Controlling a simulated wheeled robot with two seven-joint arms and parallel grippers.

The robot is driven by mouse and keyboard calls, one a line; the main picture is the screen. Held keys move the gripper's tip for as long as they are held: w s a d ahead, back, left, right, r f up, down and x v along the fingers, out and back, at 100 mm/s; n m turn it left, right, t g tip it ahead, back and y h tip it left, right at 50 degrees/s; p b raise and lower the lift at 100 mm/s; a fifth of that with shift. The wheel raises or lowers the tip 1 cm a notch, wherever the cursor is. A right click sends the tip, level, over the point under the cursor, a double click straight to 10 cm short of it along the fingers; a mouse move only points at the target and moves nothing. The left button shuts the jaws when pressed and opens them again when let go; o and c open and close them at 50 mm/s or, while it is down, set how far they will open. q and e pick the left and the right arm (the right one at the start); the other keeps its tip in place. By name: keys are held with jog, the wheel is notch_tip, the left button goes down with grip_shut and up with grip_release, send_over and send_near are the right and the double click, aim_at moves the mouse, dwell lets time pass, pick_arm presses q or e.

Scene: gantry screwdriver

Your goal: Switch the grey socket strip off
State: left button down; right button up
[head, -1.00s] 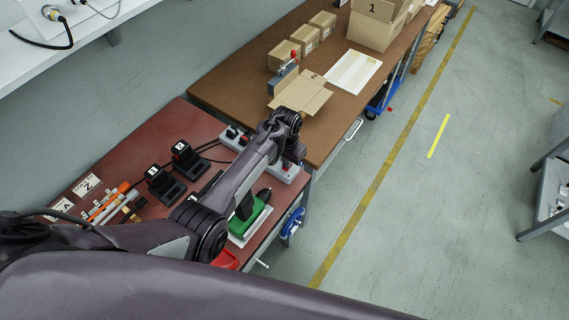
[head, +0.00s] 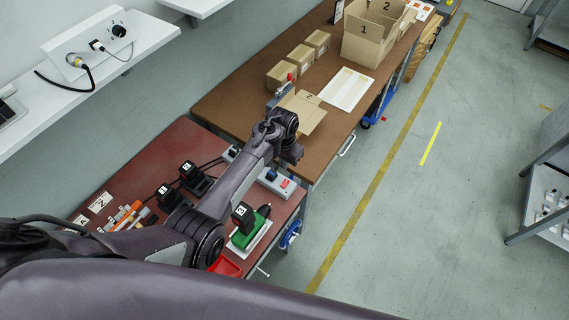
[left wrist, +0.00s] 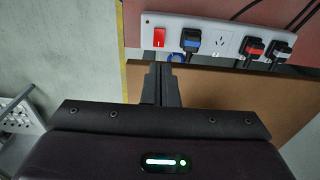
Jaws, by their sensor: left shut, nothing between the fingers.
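The socket strip (left wrist: 217,40), light grey, lies on the red bench top. A red rocker switch (left wrist: 159,38) sits at its left end in the left wrist view. I cannot tell the switch's position. My right gripper is out of view.
Black numbered chargers (head: 194,177) and a green tool (head: 250,229) are on the red bench. A brown bench (head: 235,104) with cartons (head: 365,39) adjoins it. A white wall shelf (head: 150,42) holds another socket box. The floor right of the benches is mostly clear.

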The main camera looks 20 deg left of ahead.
pick_arm(q)
jog(key=r, duration=0.3)
jog(key=shift+s, duration=0.2)
dwell(0.4)
